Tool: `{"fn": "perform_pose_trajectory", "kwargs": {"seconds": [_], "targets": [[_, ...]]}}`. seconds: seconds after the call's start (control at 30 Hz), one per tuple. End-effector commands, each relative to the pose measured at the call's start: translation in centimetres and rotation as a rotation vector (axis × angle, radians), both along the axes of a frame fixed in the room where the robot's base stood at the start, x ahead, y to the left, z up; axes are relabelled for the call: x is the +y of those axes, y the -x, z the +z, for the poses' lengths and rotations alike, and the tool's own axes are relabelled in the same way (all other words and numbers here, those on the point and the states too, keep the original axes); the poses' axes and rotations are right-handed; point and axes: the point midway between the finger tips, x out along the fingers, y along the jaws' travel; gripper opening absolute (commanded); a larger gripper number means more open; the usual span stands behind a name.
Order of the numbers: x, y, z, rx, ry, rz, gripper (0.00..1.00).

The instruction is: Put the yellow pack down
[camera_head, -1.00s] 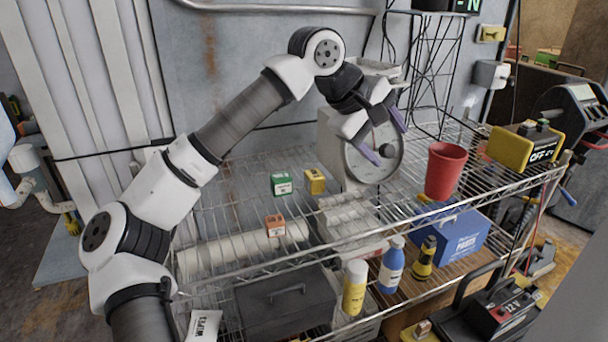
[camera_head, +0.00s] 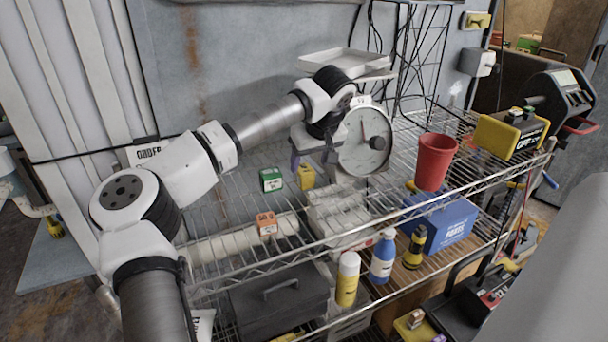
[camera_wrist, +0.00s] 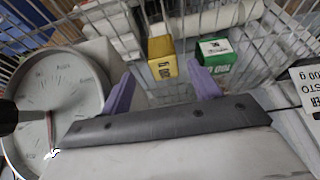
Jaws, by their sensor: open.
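The yellow pack (camera_head: 306,178) stands on the upper wire shelf, just right of a green pack (camera_head: 271,180). In the wrist view the yellow pack (camera_wrist: 162,60) is just beyond my fingertips, roughly between them, with the green pack (camera_wrist: 215,55) to its right. My gripper (camera_wrist: 162,85) is open, its two purple fingers spread, with nothing between them. In the head view my gripper (camera_head: 314,160) is low beside the scale, close to the yellow pack and partly covered by my own wrist.
A dial scale (camera_head: 366,140) stands right of my gripper. An orange pack (camera_head: 266,223) sits nearer the shelf front. A red cup (camera_head: 434,162) and a yellow-and-black device (camera_head: 510,133) are to the right. A blue box (camera_head: 440,222) and bottles are below.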

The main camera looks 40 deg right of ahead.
Motion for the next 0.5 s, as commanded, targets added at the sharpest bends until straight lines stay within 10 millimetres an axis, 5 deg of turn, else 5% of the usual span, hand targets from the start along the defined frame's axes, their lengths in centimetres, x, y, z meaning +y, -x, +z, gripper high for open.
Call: {"fn": "perform_pose_trajectory", "kwargs": {"seconds": [0.5], "targets": [[-0.2,-2.8,-4.5,0.002,0.001,-0.001,0.62]]}}
